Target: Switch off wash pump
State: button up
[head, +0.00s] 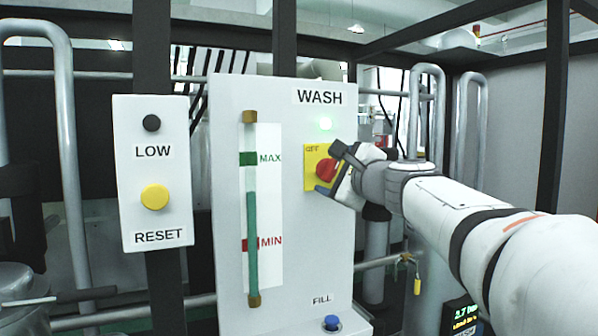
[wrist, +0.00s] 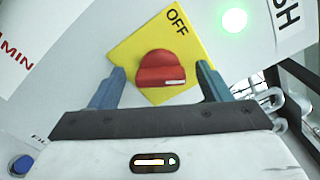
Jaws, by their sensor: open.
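The wash pump switch is a red rotary knob (head: 326,170) on a yellow plate (head: 311,153) marked OFF, below the WASH label on a white panel (head: 226,130). In the wrist view the red knob (wrist: 165,68) lies between the two fingers of my gripper (wrist: 160,84), which is open around it. The knob's white mark points to the right, away from the OFF word at the plate's upper corner. A green lamp (head: 325,124) above the switch is lit; it also glows in the wrist view (wrist: 233,20). My gripper (head: 331,168) partly covers the plate in the head view.
A sight tube (head: 251,215) with MAX and MIN marks stands left of the switch. A blue FILL button (head: 332,322) is below. Metal pipes (head: 426,70) rise behind my arm.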

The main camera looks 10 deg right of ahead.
jog(key=shift+c, duration=0.4)
jog(key=c, duration=0.9)
